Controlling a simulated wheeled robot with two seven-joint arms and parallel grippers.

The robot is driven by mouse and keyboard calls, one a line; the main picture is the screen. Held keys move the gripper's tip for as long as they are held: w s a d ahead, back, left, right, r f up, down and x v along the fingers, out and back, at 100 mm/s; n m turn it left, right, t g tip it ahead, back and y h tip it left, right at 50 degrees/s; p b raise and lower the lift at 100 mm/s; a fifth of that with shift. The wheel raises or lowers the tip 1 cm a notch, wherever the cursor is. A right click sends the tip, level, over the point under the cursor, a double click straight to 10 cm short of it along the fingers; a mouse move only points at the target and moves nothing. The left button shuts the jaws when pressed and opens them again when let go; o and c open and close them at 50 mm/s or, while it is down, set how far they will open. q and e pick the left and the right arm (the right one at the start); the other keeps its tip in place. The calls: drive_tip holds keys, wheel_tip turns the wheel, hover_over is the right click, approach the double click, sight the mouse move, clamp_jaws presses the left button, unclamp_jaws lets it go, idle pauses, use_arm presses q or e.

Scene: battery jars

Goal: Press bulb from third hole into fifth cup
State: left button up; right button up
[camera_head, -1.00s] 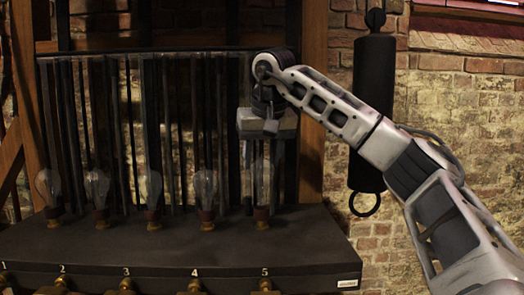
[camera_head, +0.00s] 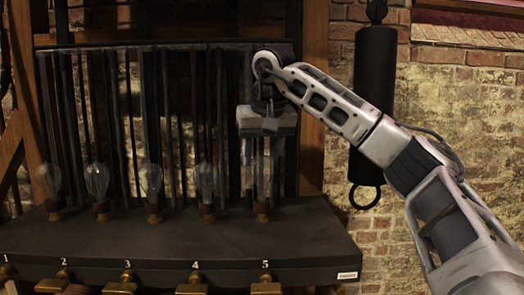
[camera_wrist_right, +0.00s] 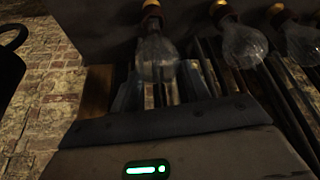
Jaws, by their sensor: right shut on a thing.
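My right gripper (camera_head: 262,158) points down over the right end of the bench, in line with the number 5. It is shut on a clear glass bulb (camera_head: 263,185), whose base stands at the fifth cup (camera_head: 262,209). In the right wrist view this bulb (camera_wrist_right: 158,60) lies between the fingers, with its base at a reddish-brown cup (camera_wrist_right: 151,22). I cannot tell whether the base is fully seated. The third bulb position holds a clear upright bulb (camera_head: 151,182). My left gripper is not in view.
More upright bulbs stand in the row, including the fourth (camera_head: 205,182). The dark bench (camera_head: 200,240) has brass taps along its front. Dark vertical bars stand behind the bulbs. A black cylinder (camera_head: 374,95) with a ring hangs to the right.

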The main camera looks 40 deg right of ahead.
drive_tip(key=shift+f, duration=0.8)
idle(0.8)
drive_tip(key=o, duration=1.2)
drive_tip(key=shift+c, duration=0.2)
drive_tip(key=v, duration=1.6)
